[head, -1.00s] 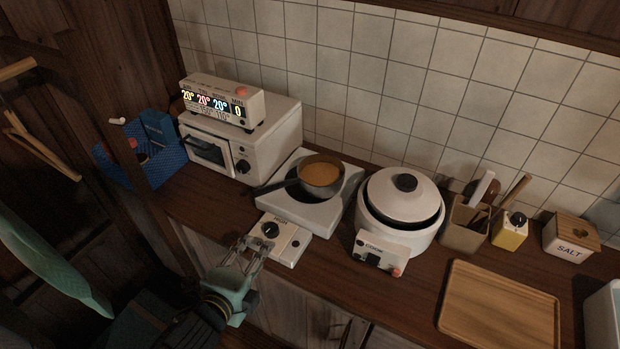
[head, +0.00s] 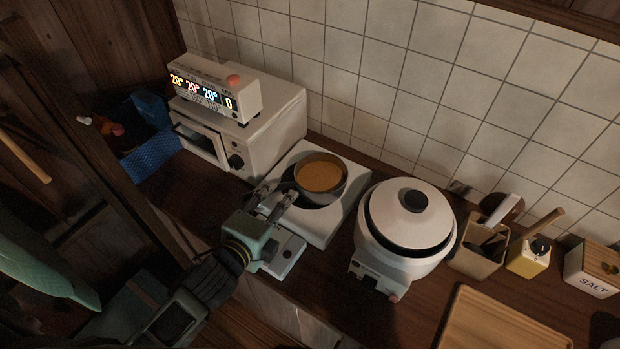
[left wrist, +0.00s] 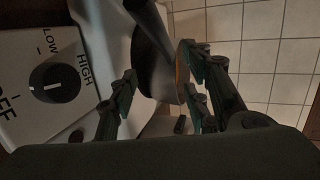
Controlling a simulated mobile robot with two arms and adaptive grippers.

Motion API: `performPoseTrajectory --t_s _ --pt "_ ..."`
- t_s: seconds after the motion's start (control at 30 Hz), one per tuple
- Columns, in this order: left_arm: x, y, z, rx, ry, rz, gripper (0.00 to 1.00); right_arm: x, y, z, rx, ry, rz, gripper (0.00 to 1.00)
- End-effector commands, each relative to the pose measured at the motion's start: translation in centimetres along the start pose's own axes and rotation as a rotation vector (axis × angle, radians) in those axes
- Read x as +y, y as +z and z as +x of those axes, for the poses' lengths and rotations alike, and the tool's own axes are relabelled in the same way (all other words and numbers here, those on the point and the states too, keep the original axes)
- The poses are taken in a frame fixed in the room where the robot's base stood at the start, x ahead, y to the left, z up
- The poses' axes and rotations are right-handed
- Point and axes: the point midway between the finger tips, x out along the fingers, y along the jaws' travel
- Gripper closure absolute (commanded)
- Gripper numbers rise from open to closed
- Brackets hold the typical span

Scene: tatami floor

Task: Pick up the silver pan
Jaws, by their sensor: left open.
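The silver pan (head: 325,198) sits on the white hot plate (head: 328,222), with orange-brown contents inside. Its dark handle side, to the left, is mostly hidden by my left gripper. My left gripper (head: 276,192) is open at the pan's near left, over the front of the hot plate. In the left wrist view the left gripper (left wrist: 160,88) has its fingers apart, with the pan (left wrist: 158,65) showing between and beyond them. I cannot tell whether the fingers touch it. My right gripper is not in view.
A white oven (head: 265,130) with a lit display box on top stands at the left. A white lidded cooker (head: 408,262) stands close to the right of the hot plate. A utensil holder (head: 478,258), wooden tray (head: 500,325) and salt box (head: 590,278) are farther right.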

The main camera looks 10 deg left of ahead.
Motion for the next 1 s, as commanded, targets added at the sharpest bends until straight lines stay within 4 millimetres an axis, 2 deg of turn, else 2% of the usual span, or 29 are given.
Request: performPoseTrajectory --t_s 0.2,0.37,0.5,0.63,0.83,1.0 --pt "-0.6 -0.2 2.1 0.000 -0.002 -0.001 0.56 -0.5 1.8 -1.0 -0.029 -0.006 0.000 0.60" --pt "-1.3 -0.6 4.3 0.000 -0.002 -0.002 0.56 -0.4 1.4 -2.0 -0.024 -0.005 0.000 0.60" --pt "-0.9 -0.6 5.9 0.000 0.000 0.000 0.56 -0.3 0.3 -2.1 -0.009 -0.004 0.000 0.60" --pt "-0.9 -0.6 6.4 0.001 0.000 0.000 0.56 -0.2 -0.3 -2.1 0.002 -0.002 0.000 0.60" --pt "-0.8 -0.6 6.4 0.001 -0.001 0.000 0.56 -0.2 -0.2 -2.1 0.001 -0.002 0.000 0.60" --pt "-0.8 -0.6 6.4 0.001 -0.001 0.000 0.71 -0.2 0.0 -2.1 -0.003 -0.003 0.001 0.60"
